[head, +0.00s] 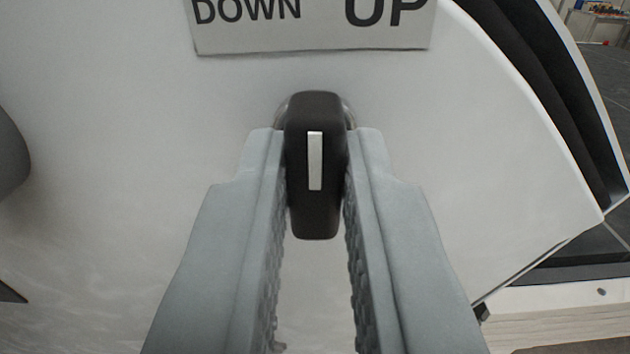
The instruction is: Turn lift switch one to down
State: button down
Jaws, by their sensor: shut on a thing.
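The lift switch (315,213) is a black rotary knob with a white marker bar, on a white panel. The knob stands nearly upright, with its marker pointing straight up between the two label words. A label plate (315,36) above it reads DOWN at the left and UP at the right; its top is cut off. My gripper (316,150) has one grey finger on each side of the knob, and both fingertips touch its sides. The knob's round base is mostly hidden behind the knob and fingertips. No number for this switch shows.
The white panel (110,130) fills most of the view and is clear around the knob. A dark rounded part (10,155) shows at the left edge. The panel's curved black edge (545,90) runs down the right side, with floor beyond it.

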jog(key=n, duration=0.6)
jog(key=shift+f+n, duration=0.1)
jog(key=shift+n, duration=0.2)
dwell(0.4)
jog(key=c, duration=1.4)
grip_release()
jog(key=shift+c, duration=0.2)
jog(key=shift+s, duration=0.15)
jog(key=s, duration=1.7)
jog(key=shift+s, duration=0.1)
